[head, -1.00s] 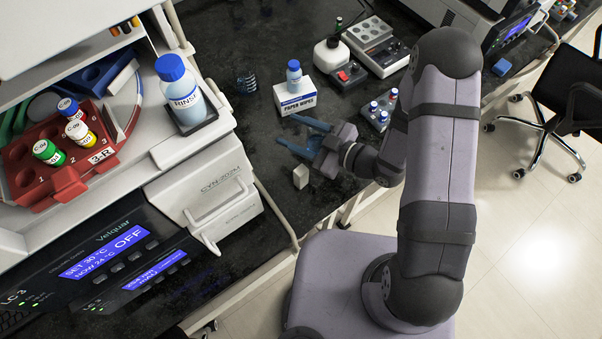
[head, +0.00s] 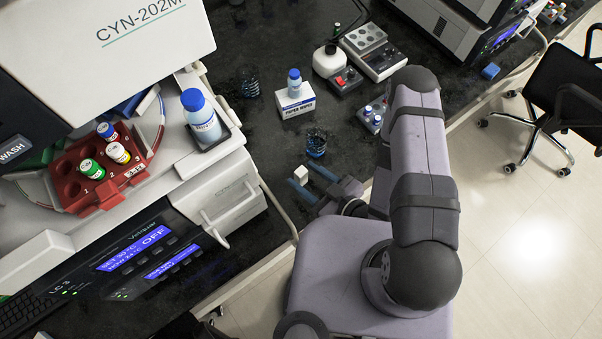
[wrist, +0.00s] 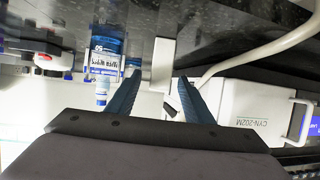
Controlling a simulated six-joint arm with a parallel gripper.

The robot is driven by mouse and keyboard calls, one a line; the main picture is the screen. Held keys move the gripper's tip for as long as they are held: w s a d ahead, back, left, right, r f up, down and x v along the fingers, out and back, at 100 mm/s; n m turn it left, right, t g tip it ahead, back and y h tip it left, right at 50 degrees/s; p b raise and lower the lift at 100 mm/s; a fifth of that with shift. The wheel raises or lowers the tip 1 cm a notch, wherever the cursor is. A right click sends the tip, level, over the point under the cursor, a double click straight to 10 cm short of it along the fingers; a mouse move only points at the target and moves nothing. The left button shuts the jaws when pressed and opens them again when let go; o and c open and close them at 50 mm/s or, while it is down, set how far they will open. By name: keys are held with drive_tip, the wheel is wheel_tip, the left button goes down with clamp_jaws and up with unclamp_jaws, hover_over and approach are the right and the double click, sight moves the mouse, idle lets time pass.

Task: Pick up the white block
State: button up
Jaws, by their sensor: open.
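The white block (head: 299,172) is small and stands on the dark bench, close to its front edge. My gripper (head: 304,175) is low over the bench, with its two blue fingers apart and pointing left toward the block. In the head view the block shows at the gap between the fingertips. In the wrist view the white block (wrist: 162,60) stands upright between and just beyond the tips of my open gripper (wrist: 160,79). I cannot tell whether either finger touches it. The gripper holds nothing.
The CYN-202M analyzer (head: 228,200) with a rinse bottle (head: 201,120) is at left.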

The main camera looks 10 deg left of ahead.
drive_tip(key=shift+x, duration=1)
drive_tip(key=shift+w, duration=0.1)
drive_tip(key=shift+b+x, duration=0.95)
drive_tip(key=shift+x, duration=1.6)
drive_tip(key=c, duration=1.1)
